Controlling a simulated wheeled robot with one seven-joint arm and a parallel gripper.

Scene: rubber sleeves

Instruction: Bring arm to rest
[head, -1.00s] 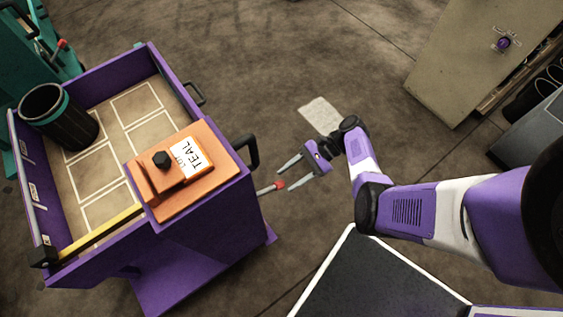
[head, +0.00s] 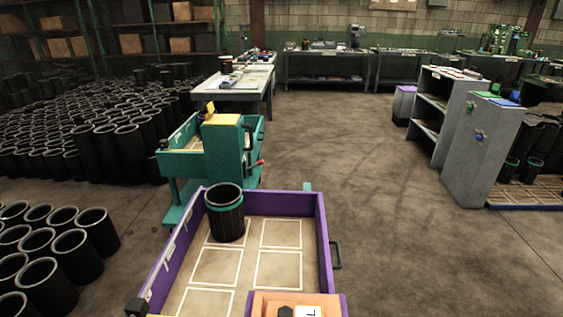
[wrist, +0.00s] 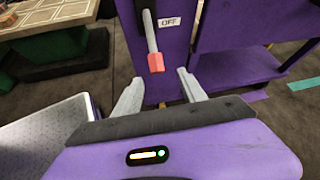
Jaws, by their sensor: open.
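My gripper (wrist: 158,76) shows only in the wrist view, its two grey fingers apart with nothing between them. A grey lever with a red tip (wrist: 156,62) hangs from the purple cart's side just ahead of the fingertips, beside an OFF label (wrist: 172,21). I see no contact between them. My arm is out of the head view. In the head view the purple cart (head: 323,240) stands at the bottom, holding a black sleeve with a teal band (head: 226,222) upright at its far left corner.
A teal cart (head: 232,160) stands beyond. Many black sleeves (head: 75,262) crowd the left floor. A grey cabinet (head: 475,150) stands right. Open floor (head: 400,250) lies right of the purple cart.

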